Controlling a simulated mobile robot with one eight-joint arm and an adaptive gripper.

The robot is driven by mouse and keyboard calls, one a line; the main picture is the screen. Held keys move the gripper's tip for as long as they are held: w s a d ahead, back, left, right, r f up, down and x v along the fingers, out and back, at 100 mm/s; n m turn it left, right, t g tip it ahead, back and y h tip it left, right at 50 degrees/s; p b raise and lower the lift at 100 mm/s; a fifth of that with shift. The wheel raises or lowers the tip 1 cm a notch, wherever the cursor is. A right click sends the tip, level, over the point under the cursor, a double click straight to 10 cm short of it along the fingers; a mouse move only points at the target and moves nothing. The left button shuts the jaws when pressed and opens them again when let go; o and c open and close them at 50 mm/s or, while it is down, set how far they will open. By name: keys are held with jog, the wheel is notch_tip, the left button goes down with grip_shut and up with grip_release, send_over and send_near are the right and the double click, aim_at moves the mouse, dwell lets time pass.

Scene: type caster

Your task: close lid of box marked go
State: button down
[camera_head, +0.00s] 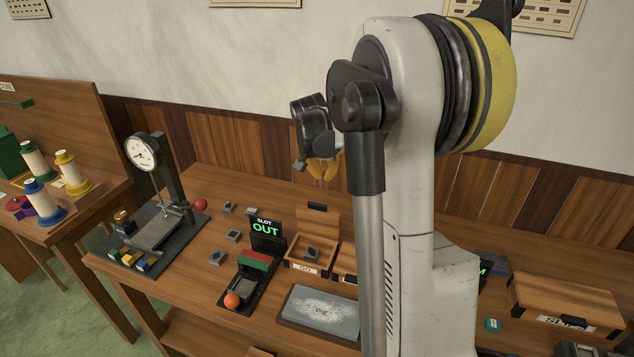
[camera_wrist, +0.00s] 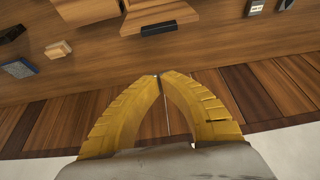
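The wooden box marked GO (camera_head: 289,264) stands on the bench with its lid (camera_head: 318,225) raised open at the back. The lid has a black handle (camera_head: 317,207) on its upper edge. A small dark grey block (camera_head: 311,254) lies inside the box. In the wrist view the lid's wood (camera_wrist: 150,8) and black handle (camera_wrist: 158,28) show at the top centre, beyond the fingertips. My gripper (camera_head: 322,180) hangs in the air above and behind the lid, apart from it. In the wrist view its yellow fingers (camera_wrist: 158,76) meet at the tips with nothing between them.
A slot stand reading OUT (camera_head: 266,229) stands left of the box. A grey-topped plate (camera_head: 320,308) lies in front. A dial gauge stand (camera_head: 150,225) is at left. A second, closed wooden box (camera_head: 567,295) is at right. My arm hides the bench between the boxes.

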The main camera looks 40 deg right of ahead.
aim_at(318, 220)
notch_tip(318, 220, down, 8)
jog(key=b, duration=0.2)
jog(key=shift+f+b, duration=0.25)
jog(key=shift+b, duration=0.15)
jog(key=shift+a, duration=0.15)
jog(key=shift+s+a, duration=0.1)
